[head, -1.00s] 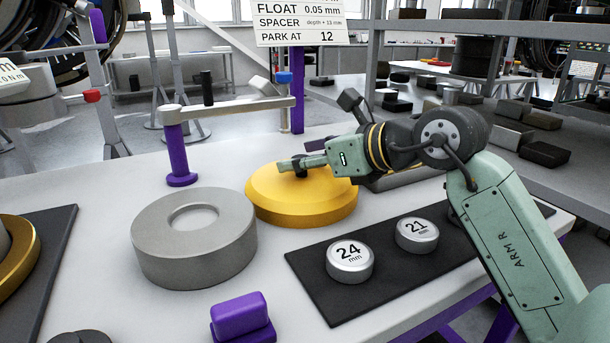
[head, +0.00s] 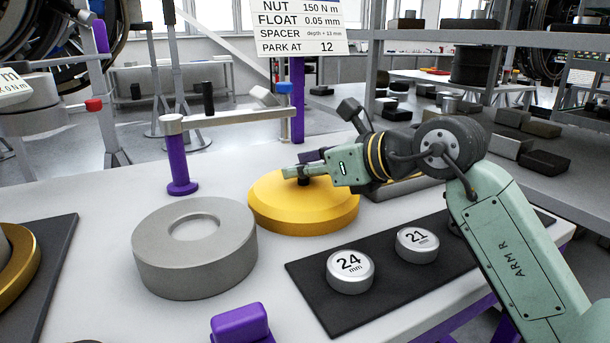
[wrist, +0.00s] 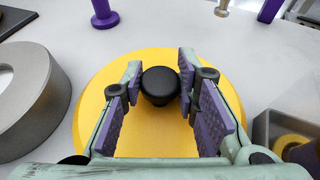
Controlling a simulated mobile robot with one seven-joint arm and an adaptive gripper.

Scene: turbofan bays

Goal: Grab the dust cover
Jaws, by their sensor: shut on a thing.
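The dust cover (head: 300,212) is a wide yellow disc with a bevelled rim and a black knob (head: 303,181) at its middle. It lies flat on the white bench, just behind and right of the grey ring. My gripper (head: 304,173) reaches in from the right and is shut on the knob. In the wrist view, the black knob (wrist: 160,86) sits between the front ends of my purple-padded fingers. The yellow disc (wrist: 150,135) spreads below them, partly hidden by the fingers and palm.
A grey ring (head: 194,250) stands left of the cover. A dark mat (head: 400,275) with silver 24 mm and 21 mm spacers lies in front right. A purple post with a horizontal arm (head: 230,116) stands behind. A purple block (head: 240,324) is at the front.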

